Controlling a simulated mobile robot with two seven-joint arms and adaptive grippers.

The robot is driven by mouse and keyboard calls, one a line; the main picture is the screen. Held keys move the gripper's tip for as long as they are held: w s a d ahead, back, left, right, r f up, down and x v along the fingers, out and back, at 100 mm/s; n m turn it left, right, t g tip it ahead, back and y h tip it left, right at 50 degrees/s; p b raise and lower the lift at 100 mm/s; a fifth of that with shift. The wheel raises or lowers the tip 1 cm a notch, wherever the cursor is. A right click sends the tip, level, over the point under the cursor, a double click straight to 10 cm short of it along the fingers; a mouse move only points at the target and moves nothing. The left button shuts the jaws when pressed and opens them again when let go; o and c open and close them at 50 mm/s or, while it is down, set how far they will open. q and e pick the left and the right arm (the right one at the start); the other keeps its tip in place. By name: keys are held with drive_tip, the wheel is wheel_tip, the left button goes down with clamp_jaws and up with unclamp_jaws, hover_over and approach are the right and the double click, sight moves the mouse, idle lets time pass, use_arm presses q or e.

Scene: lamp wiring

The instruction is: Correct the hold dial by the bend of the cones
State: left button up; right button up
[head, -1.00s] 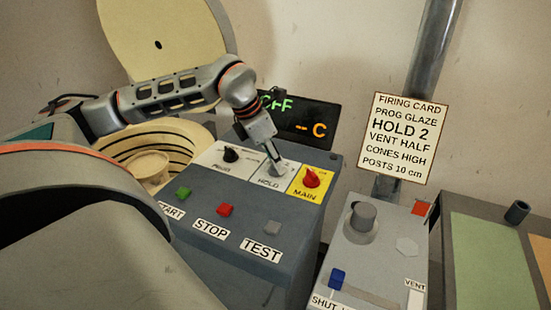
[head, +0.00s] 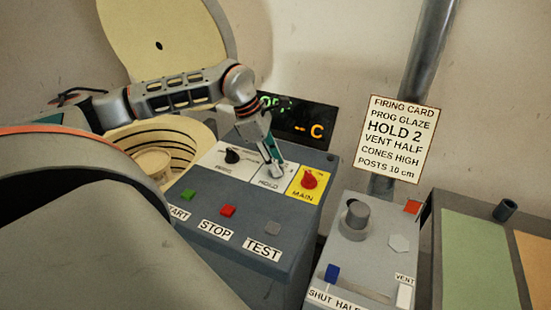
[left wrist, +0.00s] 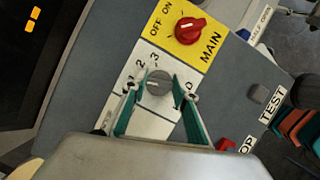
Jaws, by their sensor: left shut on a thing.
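The hold dial (left wrist: 158,83) is a round grey knob on a white panel with numbers around it, seen in the left wrist view. My left gripper (left wrist: 160,88) has its teal-padded fingers on either side of the knob, shut on it. I cannot tell exactly where its pointer aims. In the head view my left gripper (head: 274,170) comes down onto the HOLD panel and hides most of the dial. The firing card (head: 395,138) reads HOLD 2 and CONES HIGH. No cones can be made out. My right gripper is not in view.
A red MAIN switch (head: 309,180) sits close beside the dial, and the black PROG knob (head: 232,156) is on its other side. Green START (head: 187,195) and red STOP (head: 228,211) buttons are nearer. The open kiln (head: 190,133) stands at the left; a vent box (head: 350,254) at the right.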

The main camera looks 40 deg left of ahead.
use_arm(q)
drive_tip(key=shift+r, duration=0.1)
drive_tip(key=o, duration=1.1)
drive_tip(key=v, duration=1.2)
